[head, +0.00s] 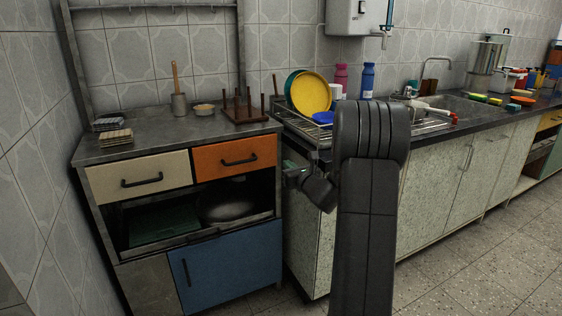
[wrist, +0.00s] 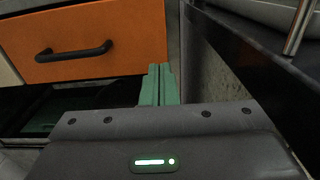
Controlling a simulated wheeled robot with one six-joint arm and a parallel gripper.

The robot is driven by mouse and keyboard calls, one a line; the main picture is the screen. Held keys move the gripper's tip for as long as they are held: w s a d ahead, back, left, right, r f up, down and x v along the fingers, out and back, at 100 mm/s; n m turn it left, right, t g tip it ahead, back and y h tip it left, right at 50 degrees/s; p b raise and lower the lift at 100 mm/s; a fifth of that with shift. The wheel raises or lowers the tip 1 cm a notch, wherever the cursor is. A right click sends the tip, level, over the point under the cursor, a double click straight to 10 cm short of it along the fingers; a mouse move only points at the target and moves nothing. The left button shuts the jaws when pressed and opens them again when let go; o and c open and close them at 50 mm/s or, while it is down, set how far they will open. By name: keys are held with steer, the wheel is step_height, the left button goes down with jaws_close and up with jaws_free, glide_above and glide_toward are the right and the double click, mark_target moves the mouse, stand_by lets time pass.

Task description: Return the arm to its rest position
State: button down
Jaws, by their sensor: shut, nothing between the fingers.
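My arm rises in the middle of the head view, its dark elbow in front of the sink counter. My gripper shows in the wrist view (wrist: 158,85) with its green fingers together and nothing between them. It points toward the gap between the orange drawer (wrist: 90,40) and the dark counter edge at right. In the head view my wrist hangs left of the elbow, by the right side of the cabinet, with the gripper only partly visible. The orange drawer also shows in the head view (head: 235,158) and is closed.
The tiled floor at lower right is clear.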

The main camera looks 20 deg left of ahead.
steer(key=v, duration=0.6)
steer(key=shift+a+p, duration=0.1)
steer(key=shift+p, duration=0.2)
steer(key=shift+w+a, duration=0.1)
